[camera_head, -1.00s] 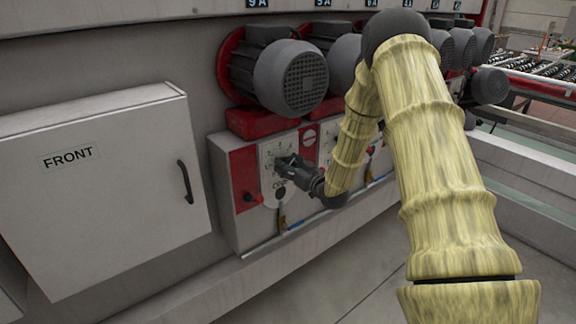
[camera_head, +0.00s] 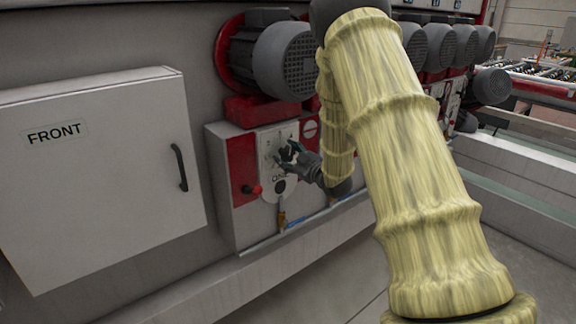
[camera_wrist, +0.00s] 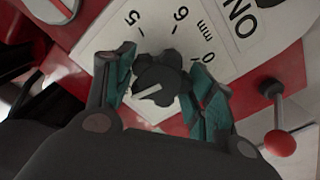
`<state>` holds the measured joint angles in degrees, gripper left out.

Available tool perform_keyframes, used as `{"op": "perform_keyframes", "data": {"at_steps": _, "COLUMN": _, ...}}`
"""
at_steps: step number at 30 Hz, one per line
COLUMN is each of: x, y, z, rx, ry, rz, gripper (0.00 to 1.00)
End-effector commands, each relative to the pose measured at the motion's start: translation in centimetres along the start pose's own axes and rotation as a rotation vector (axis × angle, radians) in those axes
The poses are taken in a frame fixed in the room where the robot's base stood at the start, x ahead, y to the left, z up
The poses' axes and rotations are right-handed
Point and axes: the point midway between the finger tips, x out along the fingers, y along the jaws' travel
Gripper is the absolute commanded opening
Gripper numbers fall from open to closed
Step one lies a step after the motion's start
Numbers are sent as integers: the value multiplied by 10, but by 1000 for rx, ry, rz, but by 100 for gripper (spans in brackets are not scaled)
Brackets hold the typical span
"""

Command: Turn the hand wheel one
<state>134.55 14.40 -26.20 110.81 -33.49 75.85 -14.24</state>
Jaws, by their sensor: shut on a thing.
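Hand wheel one is a black lobed knob (camera_wrist: 160,78) with a white pointer line, in the middle of the wrist view. It sits on a white dial plate (camera_wrist: 105,47) with numbers and "mm"; the 5, 6 and 0 read near it. The white line points to the lower left of the wrist view, away from the 6 and 0. My gripper (camera_wrist: 162,82) has its green-padded fingers on both sides of the knob, shut on it. In the head view my gripper (camera_head: 286,153) is at the plate marked "ONE" and hides most of the knob.
A lever with a red ball (camera_wrist: 279,143) stands out beside the plate. A grey motor (camera_head: 285,62) juts out above the panel. A white cabinet marked FRONT (camera_head: 100,200) with a black handle is at the left. Blue hose fittings (camera_head: 292,222) hang below.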

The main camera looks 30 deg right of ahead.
Motion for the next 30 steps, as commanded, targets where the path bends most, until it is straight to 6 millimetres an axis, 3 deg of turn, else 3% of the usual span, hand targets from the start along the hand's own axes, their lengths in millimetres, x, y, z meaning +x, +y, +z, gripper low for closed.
{"op": "perform_keyframes", "data": {"at_steps": 30, "x": 0, "y": -5, "z": 4, "rx": -904, "ry": 1, "rz": -1, "gripper": 31}}
